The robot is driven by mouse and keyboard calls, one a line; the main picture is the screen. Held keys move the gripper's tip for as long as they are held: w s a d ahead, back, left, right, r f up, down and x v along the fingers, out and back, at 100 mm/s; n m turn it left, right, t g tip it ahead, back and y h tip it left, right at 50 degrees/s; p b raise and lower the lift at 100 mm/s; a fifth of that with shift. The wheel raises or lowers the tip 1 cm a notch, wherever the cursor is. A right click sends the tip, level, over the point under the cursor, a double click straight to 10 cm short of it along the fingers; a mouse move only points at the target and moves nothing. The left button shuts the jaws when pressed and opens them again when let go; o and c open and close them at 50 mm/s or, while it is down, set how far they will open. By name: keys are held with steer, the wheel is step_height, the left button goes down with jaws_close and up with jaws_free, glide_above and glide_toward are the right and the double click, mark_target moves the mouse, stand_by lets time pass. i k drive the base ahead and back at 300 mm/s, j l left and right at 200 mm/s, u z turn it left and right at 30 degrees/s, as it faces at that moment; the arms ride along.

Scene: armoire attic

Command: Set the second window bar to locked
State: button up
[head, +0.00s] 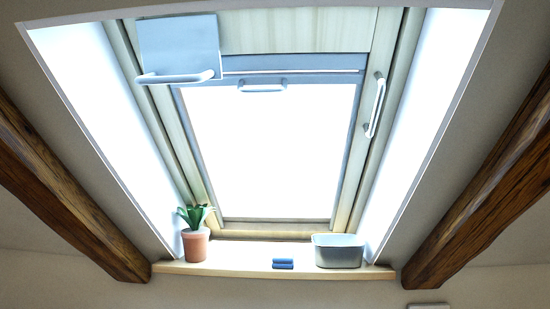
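A skylight window (270,150) with a pale wooden frame is set in the sloped ceiling. Three white bar handles show on it. One lies level on a grey plate (180,45) at the upper left; this bar (175,77) runs along the plate's lower edge. A shorter level bar (262,87) sits at the top middle of the grey inner frame. A third bar (374,106) stands nearly upright on the right side of the frame. I cannot tell which is the second bar, or whether any is locked. My gripper is not in view.
A wooden sill (230,269) below the window holds a potted plant (194,244), a small blue object (283,264) and a grey bin (338,252). Dark wooden beams stand at the left (60,190) and right (480,200). The space before the window looks clear.

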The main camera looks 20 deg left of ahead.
mark_target(181, 49)
steer(key=u, duration=1.7)
